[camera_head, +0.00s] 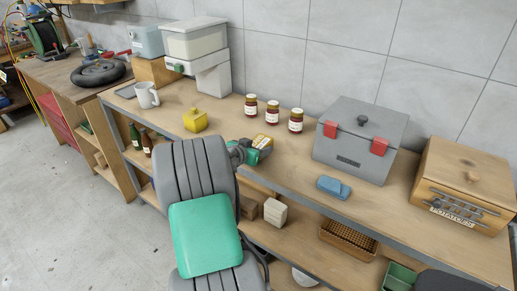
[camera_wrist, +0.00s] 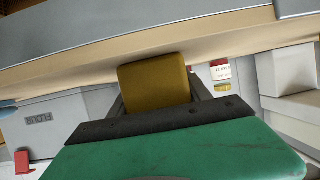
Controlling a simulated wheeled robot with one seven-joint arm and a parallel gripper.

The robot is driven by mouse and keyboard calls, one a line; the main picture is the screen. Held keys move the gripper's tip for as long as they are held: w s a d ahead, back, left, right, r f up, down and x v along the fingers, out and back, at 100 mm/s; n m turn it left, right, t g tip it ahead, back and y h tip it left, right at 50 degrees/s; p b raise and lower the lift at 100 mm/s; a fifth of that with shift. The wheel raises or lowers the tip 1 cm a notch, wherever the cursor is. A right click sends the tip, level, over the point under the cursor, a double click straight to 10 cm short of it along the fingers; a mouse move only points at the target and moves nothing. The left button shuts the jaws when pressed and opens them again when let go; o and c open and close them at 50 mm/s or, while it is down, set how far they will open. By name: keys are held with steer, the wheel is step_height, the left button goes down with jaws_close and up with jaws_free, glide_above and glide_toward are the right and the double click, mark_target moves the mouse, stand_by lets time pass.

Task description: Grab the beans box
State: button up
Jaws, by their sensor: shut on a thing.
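A small yellow box with a pale label (camera_head: 271,144) sits at my gripper (camera_head: 263,146) above the front part of the workbench in the head view. The label is too small to read, but it looks like the beans box. In the wrist view its plain yellow-brown face (camera_wrist: 153,80) lies between the two dark fingers of my gripper (camera_wrist: 157,95), which are shut on it. In the head view my arm and wrist hide part of the box and the fingers. I cannot tell whether its bottom touches the bench.
The workbench (camera_head: 290,170) holds several jars (camera_head: 273,111) behind the gripper. A yellow pot (camera_head: 195,120) and white mug (camera_head: 146,95) stand left.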

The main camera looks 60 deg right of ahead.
steer(key=c, duration=0.9)
jaws_close()
steer(key=shift+r, duration=0.15)
